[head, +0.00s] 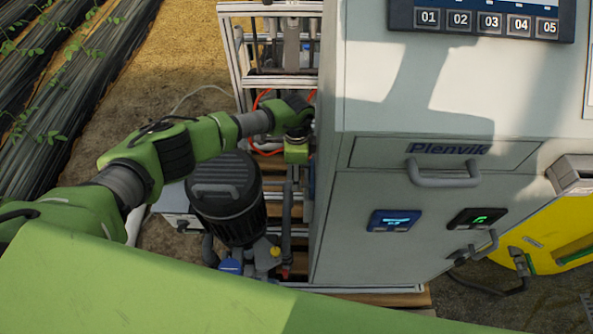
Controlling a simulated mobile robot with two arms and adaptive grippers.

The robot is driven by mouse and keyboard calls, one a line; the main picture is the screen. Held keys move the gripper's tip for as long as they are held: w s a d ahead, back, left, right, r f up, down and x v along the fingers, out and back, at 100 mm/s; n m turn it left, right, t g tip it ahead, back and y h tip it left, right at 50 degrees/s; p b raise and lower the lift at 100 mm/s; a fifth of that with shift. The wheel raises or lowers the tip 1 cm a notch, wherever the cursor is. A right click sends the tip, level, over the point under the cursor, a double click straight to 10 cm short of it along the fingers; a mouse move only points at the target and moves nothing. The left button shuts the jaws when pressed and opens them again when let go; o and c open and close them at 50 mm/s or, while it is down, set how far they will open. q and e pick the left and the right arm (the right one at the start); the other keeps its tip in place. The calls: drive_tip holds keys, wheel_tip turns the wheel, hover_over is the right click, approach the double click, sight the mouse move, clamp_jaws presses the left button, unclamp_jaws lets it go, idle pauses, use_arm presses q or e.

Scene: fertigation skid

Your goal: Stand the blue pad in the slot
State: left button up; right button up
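A blue-framed pad (395,221) with a lit screen is on the front of the grey cabinet (365,260), left of a black-framed unit (477,218) with a green symbol. I cannot tell whether the blue pad sits in a slot or is fixed to the panel. No empty slot is clearly visible. My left arm reaches in from the left, and its wrist is at the cabinet's left edge. The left gripper's fingers do not show; the cabinet edge seems to hide them. My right gripper is outside the view.
A black ribbed motor or pump (228,195) stands under my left arm, beside a metal frame (270,80). A drawer handle (445,174) and a smaller handle (485,245) stick out of the cabinet. A yellow container (555,235) stands at the right.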

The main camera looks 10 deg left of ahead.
use_arm(q)
drive_tip(key=o, duration=1.8)
wheel_tip(320, 180, up, 12)
